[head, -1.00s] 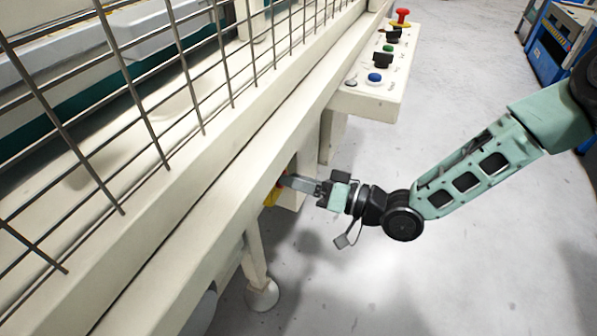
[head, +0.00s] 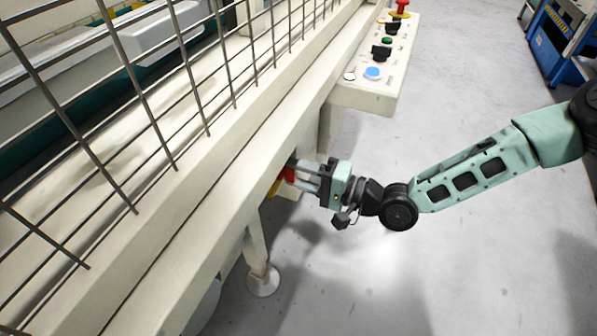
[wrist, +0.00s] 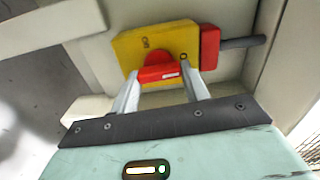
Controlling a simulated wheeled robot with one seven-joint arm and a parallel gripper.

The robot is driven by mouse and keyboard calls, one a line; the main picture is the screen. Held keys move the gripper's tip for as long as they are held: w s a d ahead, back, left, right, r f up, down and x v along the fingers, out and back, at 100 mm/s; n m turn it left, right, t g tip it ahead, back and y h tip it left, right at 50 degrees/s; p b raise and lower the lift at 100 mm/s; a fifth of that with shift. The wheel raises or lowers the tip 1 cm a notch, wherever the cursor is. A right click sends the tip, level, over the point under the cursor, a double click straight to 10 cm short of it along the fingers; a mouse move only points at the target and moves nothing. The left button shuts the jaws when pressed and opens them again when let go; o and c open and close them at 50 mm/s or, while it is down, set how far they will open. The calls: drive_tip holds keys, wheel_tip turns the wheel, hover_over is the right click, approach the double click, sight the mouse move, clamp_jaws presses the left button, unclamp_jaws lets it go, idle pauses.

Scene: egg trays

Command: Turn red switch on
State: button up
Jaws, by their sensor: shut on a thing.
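The red switch (wrist: 158,72) is a red rotary handle on a yellow plate (wrist: 140,40), with markings above it and to its right. In the wrist view the handle lies nearly level, slightly tilted. My gripper (wrist: 163,82) has one finger at each end of the handle and is shut on it. In the head view, my gripper (head: 291,172) reaches under the machine's ledge, with a bit of the red switch (head: 289,175) showing between the fingers. The ledge hides most of the switch and plate there.
A red block with a grey cable (wrist: 210,47) sits right of the plate. The cream machine frame (head: 190,215) and wire fence (head: 150,110) run along the left. A button panel (head: 375,95) with a lit light-blue button (head: 373,72) juts out above.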

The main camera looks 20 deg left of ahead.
drive_tip(key=shift+f+m, duration=0.1)
drive_tip(key=shift+m, duration=0.2)
idle(0.4)
drive_tip(key=o, duration=1)
drive_tip(key=shift+d, duration=0.1)
drive_tip(key=d+p, duration=0.1)
drive_tip(key=d, duration=0.4)
drive_tip(key=s+d+p, duration=0.1)
drive_tip(key=d, duration=0.5)
drive_tip(key=d+p, duration=0.1)
drive_tip(key=d, duration=0.5)
drive_tip(key=shift+s+d, duration=0.15)
drive_tip(key=shift+s, duration=0.05)
